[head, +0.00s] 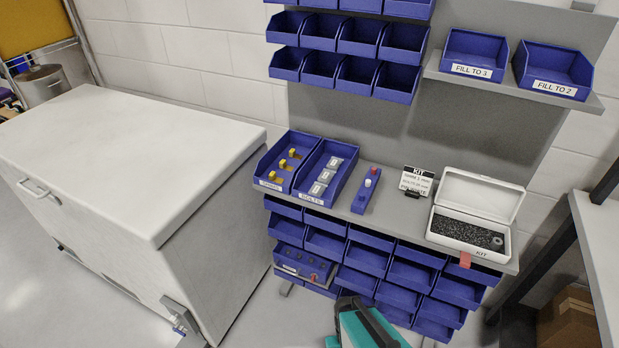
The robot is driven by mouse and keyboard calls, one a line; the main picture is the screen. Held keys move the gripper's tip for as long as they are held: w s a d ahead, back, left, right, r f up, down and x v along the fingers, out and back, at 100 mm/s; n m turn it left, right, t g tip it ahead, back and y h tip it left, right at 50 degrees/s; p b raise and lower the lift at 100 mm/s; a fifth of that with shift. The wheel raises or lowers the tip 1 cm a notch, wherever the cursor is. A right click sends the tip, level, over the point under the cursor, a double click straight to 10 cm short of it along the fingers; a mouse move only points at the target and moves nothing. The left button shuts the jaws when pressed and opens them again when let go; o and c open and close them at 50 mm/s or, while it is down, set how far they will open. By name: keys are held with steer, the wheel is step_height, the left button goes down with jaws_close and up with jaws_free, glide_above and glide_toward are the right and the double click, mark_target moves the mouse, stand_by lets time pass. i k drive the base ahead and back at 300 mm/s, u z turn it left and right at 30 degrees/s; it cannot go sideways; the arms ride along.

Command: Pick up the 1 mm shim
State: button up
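A blue bin (262,172) at the left of the shelf has a label that seems to read SHIMS. Several small yellow-tagged pieces (283,163) lie in it in a row, apparently the shims. Their thickness marks are too small to read, so I cannot tell which is the 1 mm one. My gripper's fingers do not show.
A BOLTS bin (343,181) with grey packets stands right of the shims. Beyond it are a narrow blue block (362,203) with red and white pieces, a KIT sign (416,181) and an open white kit box (437,227). A white chest (120,150) stands left. Bins hang above and below.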

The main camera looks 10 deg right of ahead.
mark_target(282, 164)
steer(key=u, duration=0.15)
steer(key=i, duration=0.85)
steer(key=u, duration=0.3)
steer(key=k, duration=0.35)
steer(key=z, duration=0.55)
steer(key=i, duration=0.5)
steer(key=u, duration=0.05)
